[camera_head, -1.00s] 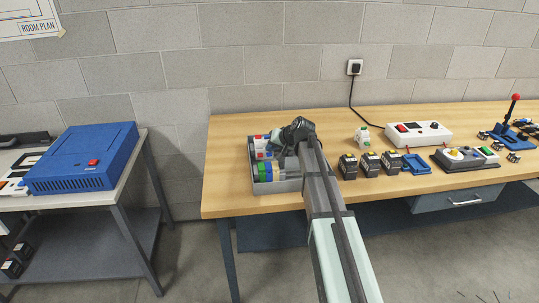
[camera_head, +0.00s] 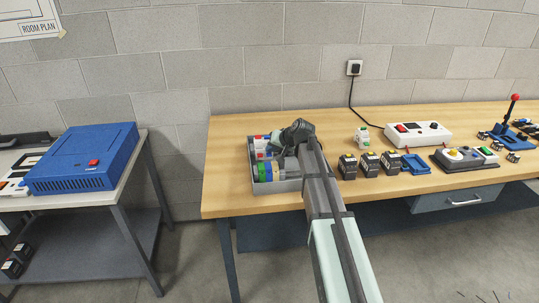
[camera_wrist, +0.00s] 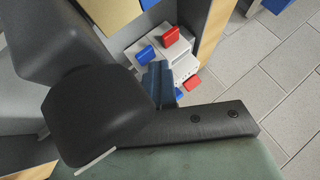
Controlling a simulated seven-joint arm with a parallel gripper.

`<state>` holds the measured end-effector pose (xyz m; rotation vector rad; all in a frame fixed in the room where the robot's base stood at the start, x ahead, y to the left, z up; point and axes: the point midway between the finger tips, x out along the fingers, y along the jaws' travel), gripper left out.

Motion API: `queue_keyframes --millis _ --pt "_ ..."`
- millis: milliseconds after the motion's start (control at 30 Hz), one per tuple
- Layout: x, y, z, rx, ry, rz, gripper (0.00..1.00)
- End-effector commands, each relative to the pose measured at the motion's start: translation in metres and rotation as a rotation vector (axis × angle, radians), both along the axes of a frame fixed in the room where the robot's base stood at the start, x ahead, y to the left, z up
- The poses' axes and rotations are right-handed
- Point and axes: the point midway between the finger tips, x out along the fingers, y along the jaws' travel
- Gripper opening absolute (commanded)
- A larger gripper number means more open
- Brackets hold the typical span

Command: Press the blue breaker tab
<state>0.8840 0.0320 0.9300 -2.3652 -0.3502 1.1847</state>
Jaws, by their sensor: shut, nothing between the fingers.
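In the wrist view, white breaker blocks (camera_wrist: 160,48) carry raised tabs. One blue tab (camera_wrist: 144,54) is on the left, beside a red tab (camera_wrist: 171,36). A second blue tab (camera_wrist: 193,82) is at the lower right, with another red patch beside it. I cannot tell which blue tab the task means. My gripper (camera_wrist: 160,84) is shut and empty, its slate-blue fingers over the blocks between the blue tabs. Whether it touches a block is unclear. In the head view, my wrist hides the right part of the grey bin holding the blocks.
The grey bin (camera_head: 290,185) also holds coloured rolls (camera_head: 266,171). Black modules (camera_head: 347,166), a blue bracket (camera_head: 413,165) and a white control box (camera_head: 418,134) stand to the right on the wooden bench (camera_head: 230,200). The bench's left front is clear.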

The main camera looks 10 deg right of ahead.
Motion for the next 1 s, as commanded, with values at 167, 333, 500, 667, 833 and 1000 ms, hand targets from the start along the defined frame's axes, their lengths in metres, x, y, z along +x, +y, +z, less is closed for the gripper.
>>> queue_keyframes --millis 167,333,500,667,833,1000 --pt "-0.0012 -0.0008 -0.0133 -0.014 0.024 0.006 0.0" --pt "-0.0007 -0.0007 -0.015 -0.013 0.025 0.006 0.0" --pt "-0.0003 -0.0005 -0.0164 -0.013 0.025 0.006 0.0" --pt "0.0002 -0.0004 -0.0168 -0.013 0.025 0.006 0.0" --pt "0.0008 -0.0004 -0.0168 -0.012 0.025 0.006 0.0" --pt "0.0014 -0.0003 -0.0167 -0.012 0.025 0.006 0.0"
